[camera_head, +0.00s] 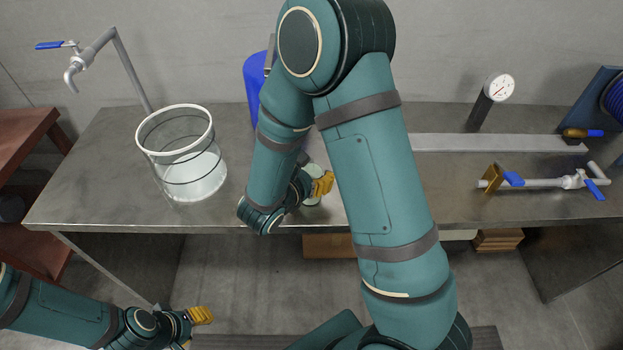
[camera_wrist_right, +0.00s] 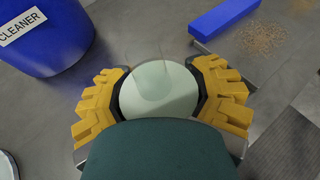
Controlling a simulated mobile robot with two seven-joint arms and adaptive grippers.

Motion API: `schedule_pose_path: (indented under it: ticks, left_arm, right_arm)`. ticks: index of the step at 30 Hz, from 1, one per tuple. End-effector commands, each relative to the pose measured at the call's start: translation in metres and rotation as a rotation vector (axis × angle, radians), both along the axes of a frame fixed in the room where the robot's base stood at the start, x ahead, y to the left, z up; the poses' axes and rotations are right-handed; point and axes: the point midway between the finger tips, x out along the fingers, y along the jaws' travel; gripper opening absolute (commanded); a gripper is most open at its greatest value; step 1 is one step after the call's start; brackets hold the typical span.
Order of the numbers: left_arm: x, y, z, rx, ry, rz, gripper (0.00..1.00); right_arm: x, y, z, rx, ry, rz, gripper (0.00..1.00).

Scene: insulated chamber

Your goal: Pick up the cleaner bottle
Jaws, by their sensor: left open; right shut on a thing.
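A pale green, rounded bottle (camera_wrist_right: 158,90) sits between the yellow fingers of my right gripper (camera_wrist_right: 162,98) in the right wrist view, with a finger pressed on each side. In the head view my right gripper (camera_head: 318,188) is at the table's front edge, and a pale bit of the bottle (camera_head: 312,200) shows beside it. My arm hides most of the bottle there, and I cannot tell whether it is off the table. My left gripper (camera_head: 197,327) is open and empty, low in front of the table.
A blue container (camera_wrist_right: 45,35) labelled CLEANER stands close to the bottle, partly behind my arm in the head view (camera_head: 256,85). A clear white-rimmed bucket (camera_head: 190,180) stands on the metal table (camera_head: 100,195) at left. Pipes with blue valves (camera_head: 545,183) lie at right.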

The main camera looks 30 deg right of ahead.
Motion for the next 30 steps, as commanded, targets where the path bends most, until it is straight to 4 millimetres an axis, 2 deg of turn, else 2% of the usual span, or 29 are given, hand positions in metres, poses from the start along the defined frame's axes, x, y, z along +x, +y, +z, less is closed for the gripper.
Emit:
schedule_pose_path:
  ticks: [5, 15, 18, 23, 30]
  left_arm:
    - [0.000, 0.000, 0.004, 0.000, 0.001, 0.000, 0.47]
    - [-0.004, -0.001, 0.024, -0.002, 0.010, -0.002, 0.47]
    - [-0.004, -0.001, 0.027, -0.003, 0.011, -0.002, 0.47]
    - [-0.004, -0.001, 0.030, -0.002, 0.011, -0.001, 0.47]
    - [-0.004, -0.001, 0.029, -0.002, 0.010, -0.001, 0.47]
  right_arm:
    - [0.001, 0.000, 0.011, 0.000, -0.005, 0.001, 0.13]
    - [0.000, 0.000, 0.075, 0.002, -0.006, 0.000, 0.13]
    - [0.000, 0.000, 0.089, 0.002, -0.004, 0.000, 0.13]
    - [0.000, 0.000, 0.099, 0.001, -0.002, 0.000, 0.13]
    - [0.000, 0.000, 0.100, 0.000, 0.000, 0.000, 0.13]
